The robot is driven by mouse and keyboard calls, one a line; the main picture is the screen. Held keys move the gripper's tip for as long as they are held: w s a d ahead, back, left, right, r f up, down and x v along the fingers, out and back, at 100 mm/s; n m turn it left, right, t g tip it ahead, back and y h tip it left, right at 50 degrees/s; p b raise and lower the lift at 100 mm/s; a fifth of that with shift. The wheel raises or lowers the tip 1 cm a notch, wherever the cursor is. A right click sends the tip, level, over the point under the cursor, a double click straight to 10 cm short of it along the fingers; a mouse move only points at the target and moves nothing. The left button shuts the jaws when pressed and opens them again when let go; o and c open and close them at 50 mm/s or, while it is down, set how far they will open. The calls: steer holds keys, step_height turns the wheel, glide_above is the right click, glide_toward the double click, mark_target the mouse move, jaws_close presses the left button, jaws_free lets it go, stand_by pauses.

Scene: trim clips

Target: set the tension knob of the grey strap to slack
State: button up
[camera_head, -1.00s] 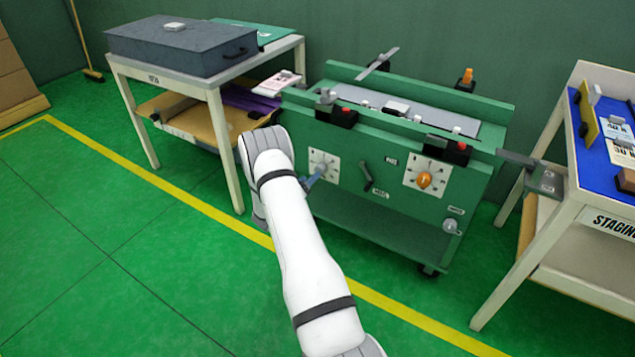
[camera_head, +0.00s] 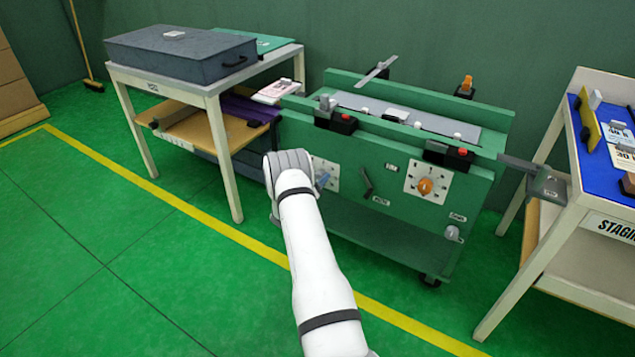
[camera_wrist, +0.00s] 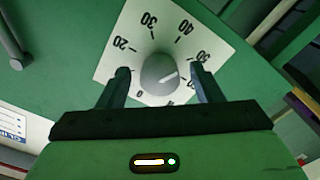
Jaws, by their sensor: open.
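In the wrist view a round grey knob (camera_wrist: 157,70) sits on a white dial plate (camera_wrist: 120,52) marked 20, 30, 40 and 50. Its white pointer line points right, to just below the 50. My gripper (camera_wrist: 161,71) is open, with one finger on each side of the knob; I cannot tell whether they touch it. In the head view my gripper (camera_head: 322,180) is at the left dial plate (camera_head: 331,168) on the green bench's front, and mostly hides the knob. I cannot tell which part is the grey strap.
The green bench (camera_head: 400,228) also carries a dark lever (camera_head: 367,184), an orange knob (camera_head: 425,186) on a second dial, and a grey knob (camera_head: 452,233) at lower right. A table with a grey case (camera_head: 180,55) stands left; a staging table (camera_head: 597,222) stands right.

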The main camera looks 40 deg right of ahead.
steer(key=shift+d, duration=0.1)
steer(key=c, duration=1)
steer(key=shift+f, duration=0.1)
